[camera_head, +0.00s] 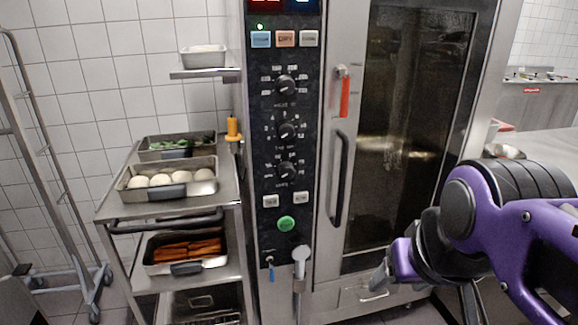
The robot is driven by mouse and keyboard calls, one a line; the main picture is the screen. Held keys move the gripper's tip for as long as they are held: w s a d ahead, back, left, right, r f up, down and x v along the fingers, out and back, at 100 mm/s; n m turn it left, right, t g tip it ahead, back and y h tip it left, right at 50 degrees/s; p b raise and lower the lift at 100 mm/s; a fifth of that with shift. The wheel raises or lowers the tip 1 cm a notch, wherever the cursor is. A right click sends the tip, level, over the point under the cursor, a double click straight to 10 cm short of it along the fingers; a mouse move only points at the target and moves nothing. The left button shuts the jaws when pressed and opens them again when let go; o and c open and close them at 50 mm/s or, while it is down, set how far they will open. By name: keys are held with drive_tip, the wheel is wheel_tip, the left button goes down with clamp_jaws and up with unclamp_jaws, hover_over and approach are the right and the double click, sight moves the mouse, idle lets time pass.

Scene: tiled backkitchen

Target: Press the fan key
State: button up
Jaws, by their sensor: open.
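The oven's black control panel (285,150) stands upright in the middle of the view. Near its top is a row of three keys: a blue key (261,39), an orange-pink key (285,39) and a whitish key (309,39). A small green light glows above the blue one. Lower down are two pale keys, a left one (271,201) and a right one (301,198). The labels are too small to read, so I cannot tell which is the fan key. My gripper (388,272) is low, right of the panel, apart from the keys, open; my arm partly hides it.
Three knobs (287,130) and a round green button (286,224) are on the panel. The oven door handle (339,180) and red-handled latch (344,95) stick out beside it. A grey hand shower (300,262) hangs below. A trolley (117,205) with food trays stands left.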

clamp_jaws()
idle(1.5)
